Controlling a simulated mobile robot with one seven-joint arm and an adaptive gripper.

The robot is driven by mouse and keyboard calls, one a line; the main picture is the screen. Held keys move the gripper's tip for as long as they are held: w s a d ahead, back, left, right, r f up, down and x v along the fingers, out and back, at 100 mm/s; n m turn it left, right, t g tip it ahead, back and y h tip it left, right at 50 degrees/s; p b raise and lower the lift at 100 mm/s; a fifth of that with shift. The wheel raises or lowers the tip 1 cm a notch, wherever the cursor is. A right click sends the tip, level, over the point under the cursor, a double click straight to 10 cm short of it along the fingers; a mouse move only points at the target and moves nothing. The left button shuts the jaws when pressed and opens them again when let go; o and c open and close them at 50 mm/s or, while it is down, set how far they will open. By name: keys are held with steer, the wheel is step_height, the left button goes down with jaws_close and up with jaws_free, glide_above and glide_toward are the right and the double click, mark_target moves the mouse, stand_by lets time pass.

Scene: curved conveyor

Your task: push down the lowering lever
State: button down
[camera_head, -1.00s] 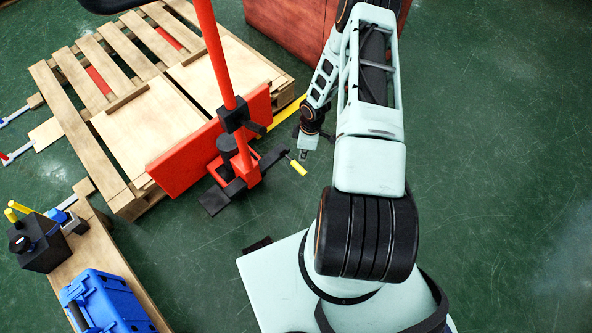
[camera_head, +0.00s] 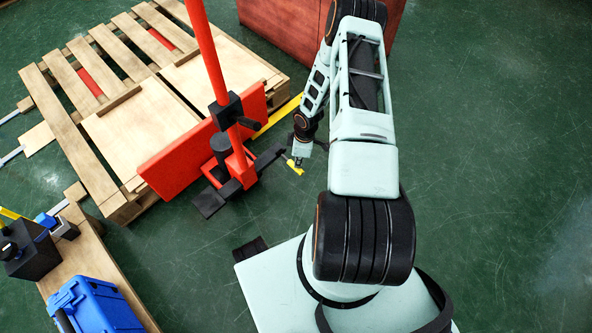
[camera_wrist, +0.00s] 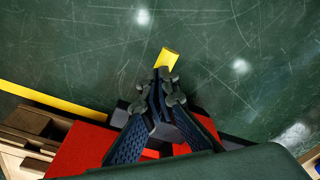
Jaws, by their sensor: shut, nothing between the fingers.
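The lowering lever is a short bar with a yellow end (camera_head: 295,167), low at the right side of the red pallet jack (camera_head: 237,168). My gripper (camera_head: 298,158) is right at the lever, seen from above, and covers part of it. In the wrist view my gripper (camera_wrist: 163,76) is shut with nothing between its fingers. The yellow lever end (camera_wrist: 168,57) shows just beyond the fingertips there. Whether the tips touch it I cannot tell. The rest of the lever is hidden behind the fingers.
A wooden pallet (camera_head: 144,128) lies behind the jack. A red box (camera_head: 290,30) stands at the back. A blue case (camera_head: 95,308) and a black block with yellow handles (camera_head: 32,252) are at lower left. Green floor (camera_head: 480,150) is clear to the right.

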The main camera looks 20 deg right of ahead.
steer(key=shift+f, duration=0.55)
step_height(320, 180, down, 3)
steer(key=b, duration=0.2)
steer(key=shift+r+b, duration=0.15)
steer(key=shift+b, duration=0.2)
steer(key=shift+r, duration=0.25)
steer(key=shift+s+d+r+p, duration=0.25)
steer(key=shift+s+d, duration=0.15)
steer(key=shift+d, duration=0.25)
steer(key=shift+s+d+r+p, duration=0.2)
steer(key=shift+s+d, duration=0.15)
steer(key=shift+d, duration=0.25)
step_height(320, 180, up, 12)
steer(key=d, duration=0.1)
steer(key=shift+s, duration=0.3)
